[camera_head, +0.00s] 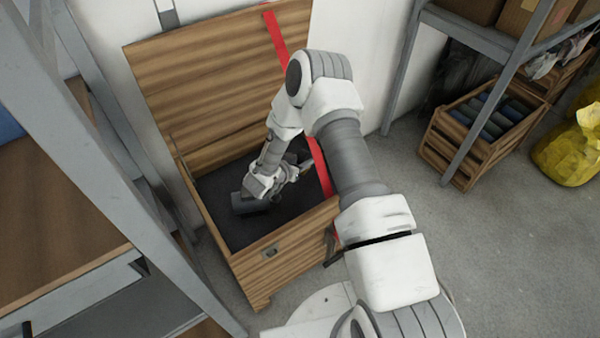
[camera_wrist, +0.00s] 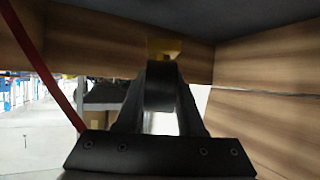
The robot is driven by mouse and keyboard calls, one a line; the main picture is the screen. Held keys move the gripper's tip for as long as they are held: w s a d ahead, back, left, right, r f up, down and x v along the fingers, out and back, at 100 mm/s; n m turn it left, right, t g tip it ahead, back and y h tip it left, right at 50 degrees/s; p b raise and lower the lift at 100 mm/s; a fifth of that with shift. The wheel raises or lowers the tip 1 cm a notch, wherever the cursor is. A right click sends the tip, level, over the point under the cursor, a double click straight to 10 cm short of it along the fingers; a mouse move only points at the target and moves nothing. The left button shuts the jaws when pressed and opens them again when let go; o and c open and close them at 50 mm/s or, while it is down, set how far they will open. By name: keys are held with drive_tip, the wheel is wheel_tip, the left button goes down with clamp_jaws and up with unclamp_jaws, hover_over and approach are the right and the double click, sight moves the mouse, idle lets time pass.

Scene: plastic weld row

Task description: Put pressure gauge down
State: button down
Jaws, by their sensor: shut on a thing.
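My gripper (camera_head: 298,165) is inside an open wooden chest (camera_head: 285,238), low over its dark floor and below the rim in the camera_head view. In the camera_wrist view, its two dark fingers are shut on the pressure gauge (camera_wrist: 160,92). The gauge shows as a dark rounded body with a brass-coloured fitting (camera_wrist: 164,48) at its end, close to the chest's wooden wall. Whether the gauge touches the chest cannot be told. In the camera_head view, my wrist and gripper hide the gauge or leave it too small to make out.
The chest's lid (camera_head: 210,75) stands raised at the back. A red strap (camera_head: 275,38) runs down the lid and along the right side. A grey shelf frame (camera_head: 120,160) is close on the left. A crate of dark rolls (camera_head: 490,118) and a yellow bag (camera_head: 568,155) are at right.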

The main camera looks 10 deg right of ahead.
drive_tip(key=shift+w+a+f, duration=0.2)
drive_tip(key=shift+a, duration=0.05)
drive_tip(key=shift+f, duration=0.25)
drive_tip(key=shift+f+b, duration=1.05)
drive_tip(key=shift+f, duration=0.65)
drive_tip(key=shift+f, duration=0.1)
drive_tip(key=shift+f+b, duration=0.4)
drive_tip(key=shift+f, duration=0.1)
drive_tip(key=c, duration=0.5)
unclamp_jaws()
